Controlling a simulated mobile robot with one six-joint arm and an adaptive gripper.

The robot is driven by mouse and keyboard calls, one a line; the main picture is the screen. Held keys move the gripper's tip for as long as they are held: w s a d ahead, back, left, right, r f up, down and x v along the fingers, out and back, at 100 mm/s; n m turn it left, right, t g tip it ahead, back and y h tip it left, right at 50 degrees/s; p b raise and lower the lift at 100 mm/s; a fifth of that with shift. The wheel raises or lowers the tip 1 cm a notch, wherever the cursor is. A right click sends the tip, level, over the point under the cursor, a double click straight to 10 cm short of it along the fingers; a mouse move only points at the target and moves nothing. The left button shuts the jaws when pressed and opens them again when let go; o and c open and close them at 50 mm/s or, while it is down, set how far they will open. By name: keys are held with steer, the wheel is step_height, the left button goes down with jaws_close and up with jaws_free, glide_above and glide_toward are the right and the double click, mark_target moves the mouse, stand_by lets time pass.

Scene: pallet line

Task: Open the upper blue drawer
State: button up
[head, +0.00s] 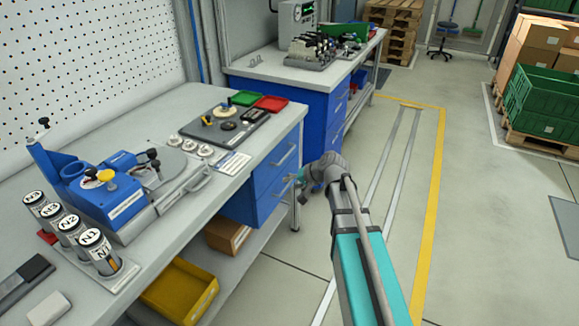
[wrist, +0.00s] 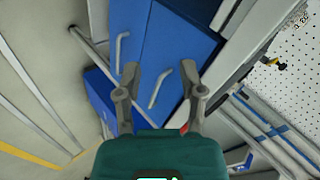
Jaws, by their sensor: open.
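The upper blue drawer (head: 270,172) is in the cabinet under the near bench, and its front looks flush and shut. In the wrist view the upper drawer (wrist: 182,45) is the right-hand blue front, nearest the bench top. Its grey bar handle (wrist: 160,88) shows between my fingers; how far the fingertips are from it is unclear. My gripper (wrist: 161,72) is open and empty, facing the drawer front. In the head view my gripper (head: 302,180) is beside the drawer fronts, partly hidden by my wrist.
The lower blue drawer (wrist: 132,35) with its own handle is beside the upper one. The near bench top (head: 215,205) overhangs the cabinet, and a bench leg (head: 296,210) stands close to my gripper. A yellow bin (head: 180,290) sits below.

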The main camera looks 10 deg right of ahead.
steer(key=w+d+f+m+t+y+b, duration=0.1)
steer(key=w+d+f+m+t+b, duration=0.25)
steer(key=w+b, duration=0.35)
steer(key=m+t+b, duration=0.3)
steer(key=t+b, duration=0.1)
steer(key=b, duration=0.2)
glide_toward(287, 154)
steer(key=f+v, duration=0.1)
steer(key=v, duration=0.2)
steer(key=shift+s+d+r, duration=0.15)
steer(key=shift+d+r, duration=0.15)
steer(key=shift+d, duration=0.05)
steer(key=b+x, duration=0.2)
steer(key=x, duration=1.2)
steer(key=shift+s+a, duration=0.1)
steer(key=shift+c, duration=0.2)
jaws_close()
